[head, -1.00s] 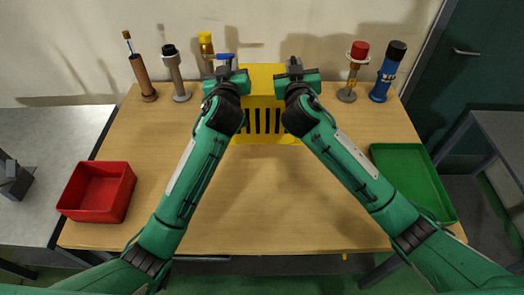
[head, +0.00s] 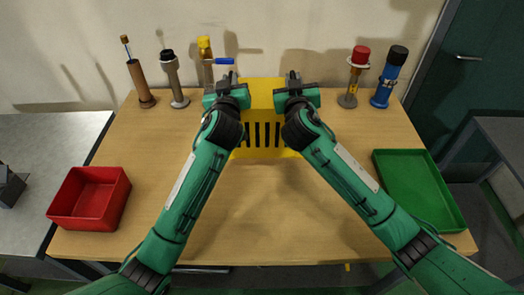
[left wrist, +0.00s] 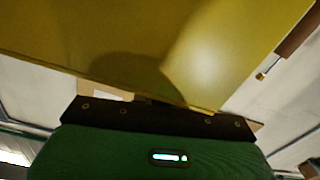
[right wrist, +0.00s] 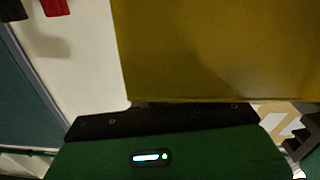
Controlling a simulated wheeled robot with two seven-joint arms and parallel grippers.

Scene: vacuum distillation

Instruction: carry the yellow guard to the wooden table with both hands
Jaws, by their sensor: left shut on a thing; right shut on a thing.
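The yellow guard (head: 264,95) is a slotted yellow panel between my two grippers in the head view, over the back middle of the wooden table (head: 240,215). My left gripper (head: 228,84) is shut on its left side. My right gripper (head: 293,82) is shut on its right side. The guard fills the top of the left wrist view (left wrist: 140,45) and of the right wrist view (right wrist: 220,50). The arms hide part of its sides. I cannot tell whether its lower edge touches the table.
A red bin (head: 90,198) stands at the table's left and a green tray (head: 415,188) at its right. Capped cylinders stand along the back, including a brown one (head: 140,82), a grey one (head: 174,80) and a blue one (head: 388,78). The table's front middle is clear.

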